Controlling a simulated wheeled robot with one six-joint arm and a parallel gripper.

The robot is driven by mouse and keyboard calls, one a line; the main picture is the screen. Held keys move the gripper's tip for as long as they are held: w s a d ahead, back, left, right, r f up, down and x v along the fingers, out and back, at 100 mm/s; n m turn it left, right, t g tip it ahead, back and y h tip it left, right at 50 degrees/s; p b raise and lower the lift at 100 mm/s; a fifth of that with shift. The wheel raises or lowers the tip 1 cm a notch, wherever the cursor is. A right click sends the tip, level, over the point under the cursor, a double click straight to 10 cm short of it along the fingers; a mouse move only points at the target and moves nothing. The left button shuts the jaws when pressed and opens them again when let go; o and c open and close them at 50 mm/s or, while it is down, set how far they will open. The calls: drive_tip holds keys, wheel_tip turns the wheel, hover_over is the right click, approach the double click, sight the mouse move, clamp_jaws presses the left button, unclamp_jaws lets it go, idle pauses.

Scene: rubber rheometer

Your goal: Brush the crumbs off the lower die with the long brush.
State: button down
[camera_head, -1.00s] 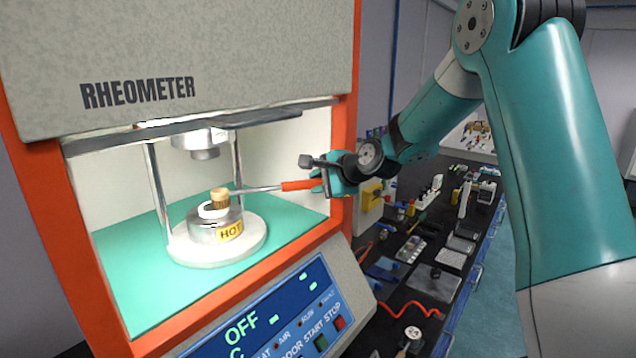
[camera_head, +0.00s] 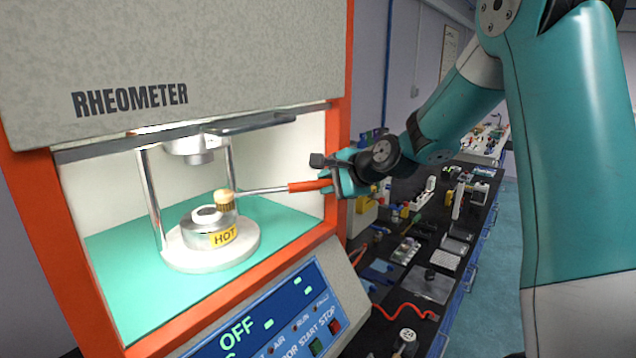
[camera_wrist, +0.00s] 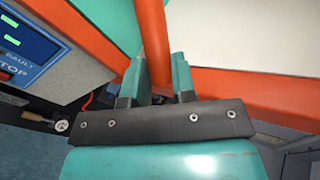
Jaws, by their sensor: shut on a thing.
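My gripper (camera_head: 338,183) is shut on the orange handle of the long brush (camera_head: 308,185), just outside the rheometer's right door frame. In the wrist view the handle (camera_wrist: 154,45) runs up from between the two jaws (camera_wrist: 158,82). The brush's thin metal shaft reaches left into the chamber. Its tan bristle head (camera_head: 225,199) is at the right edge of the lower die (camera_head: 208,222). I cannot tell whether the bristles touch it. The die is a silver cylinder with a yellow HOT label on a round pale base. Crumbs are too small to make out.
The upper die (camera_head: 194,150) hangs above between two metal posts. The orange door frame (camera_head: 337,130) stands close beside my gripper. A control panel (camera_head: 265,315) showing OFF slopes below. A dark bench (camera_head: 425,285) with many small items lies to the right.

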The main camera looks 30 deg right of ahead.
drive_tip(key=s+d+b, duration=0.1)
drive_tip(key=s+d, duration=0.1)
drive_tip(key=s, duration=0.5)
drive_tip(key=s+d+b, duration=0.1)
drive_tip(key=s+d, duration=0.2)
drive_tip(key=s, duration=0.5)
drive_tip(key=shift+w, duration=0.1)
idle(0.3)
